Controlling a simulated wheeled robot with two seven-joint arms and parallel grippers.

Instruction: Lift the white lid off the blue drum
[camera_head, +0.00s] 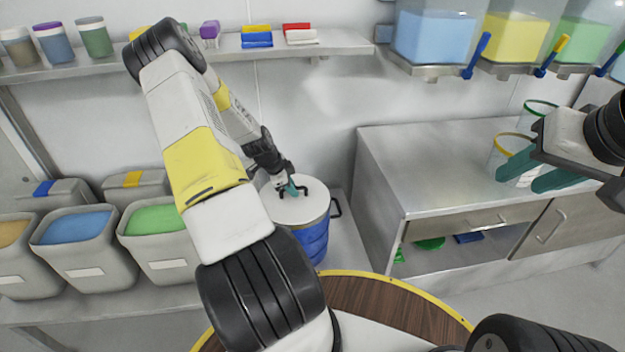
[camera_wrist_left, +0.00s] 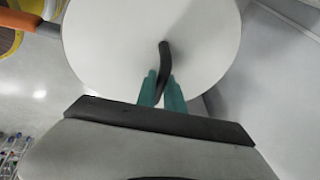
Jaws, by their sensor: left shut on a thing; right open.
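The blue drum (camera_head: 314,240) stands on a low grey surface by the back wall, left of the steel cabinet. The round white lid (camera_head: 302,210) is on its top, with a dark handle in the middle. My left gripper (camera_head: 291,190) is shut on the lid's handle. In the left wrist view its green fingers (camera_wrist_left: 162,92) close around the black handle (camera_wrist_left: 164,60), with the white lid (camera_wrist_left: 110,45) beyond. My right gripper (camera_head: 535,180) is open and empty, above the steel cabinet top at the right. Part of the drum is hidden behind my left arm.
A steel cabinet (camera_head: 440,150) stands right of the drum, with clear cups (camera_head: 507,150) near my right gripper. Open bins of coloured powder (camera_head: 78,228) stand at the left. A wall shelf (camera_head: 250,47) and powder dispensers (camera_head: 433,38) are above. A round wooden table (camera_head: 385,305) is in front.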

